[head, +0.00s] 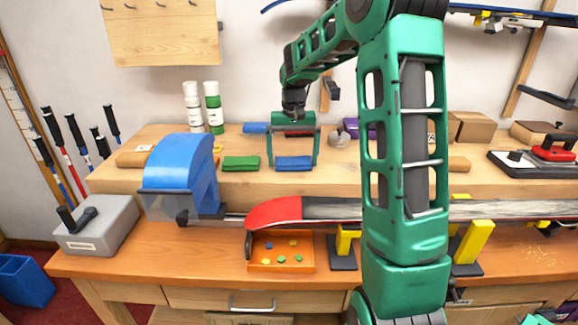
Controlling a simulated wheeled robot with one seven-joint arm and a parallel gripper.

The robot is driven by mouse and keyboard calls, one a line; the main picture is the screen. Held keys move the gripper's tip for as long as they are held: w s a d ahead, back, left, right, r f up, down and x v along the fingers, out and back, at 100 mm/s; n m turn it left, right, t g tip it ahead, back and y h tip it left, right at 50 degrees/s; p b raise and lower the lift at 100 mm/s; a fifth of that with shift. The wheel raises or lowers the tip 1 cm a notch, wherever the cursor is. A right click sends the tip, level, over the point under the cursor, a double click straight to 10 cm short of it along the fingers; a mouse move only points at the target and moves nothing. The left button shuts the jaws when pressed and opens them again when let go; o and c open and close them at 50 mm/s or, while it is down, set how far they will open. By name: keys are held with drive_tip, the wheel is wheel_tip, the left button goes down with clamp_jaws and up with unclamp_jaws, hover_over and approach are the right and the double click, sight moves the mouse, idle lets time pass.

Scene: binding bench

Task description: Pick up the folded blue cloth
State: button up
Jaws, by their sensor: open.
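The folded blue cloth (294,164) lies flat on the raised wooden shelf at the back of the bench, near its front edge. My gripper (293,160) points down over it with its two fingers wide apart. In the picture, one finger is at the left end of the cloth and the other at its right end. I cannot tell whether either finger touches the cloth or how far they are from it in depth. A folded green cloth (241,163) lies to the left. Another blue item (255,128) lies farther back.
A blue-hooded device (180,172) stands left of the cloths, with white and green containers (213,107) behind. A red-tipped ski (272,213) runs along the front, above an orange tray (265,264) of small pieces. Cardboard boxes (471,126) stand at right.

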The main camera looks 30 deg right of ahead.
sight(292, 161)
drive_tip(key=c, duration=0.8)
drive_tip(key=shift+r, duration=0.1)
drive_tip(key=shift+r, duration=0.5)
drive_tip(key=r, duration=0.3)
drive_tip(key=shift+s+a+r, duration=0.15)
drive_tip(key=shift+a+r, duration=0.05)
drive_tip(key=s+a+r, duration=0.2)
drive_tip(key=s, duration=0.1)
drive_tip(key=s+a+r, duration=0.4)
drive_tip(key=s+a, duration=0.1)
drive_tip(key=shift+s+r, duration=0.25)
drive_tip(key=shift+s, duration=0.1)
drive_tip(key=shift+o, duration=0.3)
drive_tip(key=shift+d, duration=0.1)
